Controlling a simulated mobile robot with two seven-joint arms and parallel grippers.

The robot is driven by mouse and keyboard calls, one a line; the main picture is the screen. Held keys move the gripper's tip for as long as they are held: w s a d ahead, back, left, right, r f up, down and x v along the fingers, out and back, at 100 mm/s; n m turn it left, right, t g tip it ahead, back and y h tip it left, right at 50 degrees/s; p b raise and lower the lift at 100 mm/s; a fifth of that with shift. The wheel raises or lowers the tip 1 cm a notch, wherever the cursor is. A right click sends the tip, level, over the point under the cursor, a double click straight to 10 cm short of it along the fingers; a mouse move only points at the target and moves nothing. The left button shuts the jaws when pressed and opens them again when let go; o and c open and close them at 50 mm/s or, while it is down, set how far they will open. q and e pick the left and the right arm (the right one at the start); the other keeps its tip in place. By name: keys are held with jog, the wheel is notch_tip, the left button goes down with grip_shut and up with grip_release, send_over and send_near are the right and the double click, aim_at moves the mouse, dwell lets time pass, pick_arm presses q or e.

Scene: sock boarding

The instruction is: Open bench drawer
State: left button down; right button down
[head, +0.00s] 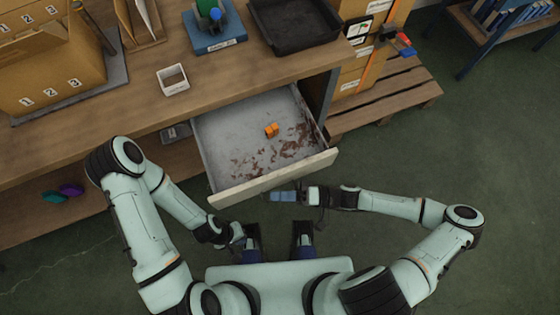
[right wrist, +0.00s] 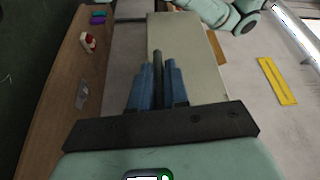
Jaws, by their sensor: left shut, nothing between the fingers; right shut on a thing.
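The bench drawer (head: 250,150) stands pulled out from the wooden bench, its grey inside and rusty stains showing. An orange block (head: 271,130) lies in it. My right gripper (head: 282,196) is at the pale drawer front (head: 240,189), right of its middle. In the right wrist view, its blue fingers (right wrist: 158,85) are shut around a dark bar (right wrist: 157,65), which looks like the drawer handle. The handle is hidden in the head view. My left gripper (head: 240,236) is shut and empty, below the drawer front and apart from it.
The bench top (head: 215,75) holds a small white tray (head: 172,79), a black tray (head: 292,24) and a blue-based fixture (head: 213,35). A wooden pallet (head: 390,95) with boxes stands to the right. Purple (head: 71,189) and teal (head: 53,197) items lie under the bench.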

jog(key=shift+w, duration=0.1)
jog(key=c, duration=1.2)
grip_release()
jog(key=s+d, duration=0.1)
jog(key=d, duration=1.2)
jog(key=shift+d+f, duration=0.25)
jog(key=shift+f, duration=0.2)
jog(key=shift+s, duration=0.1)
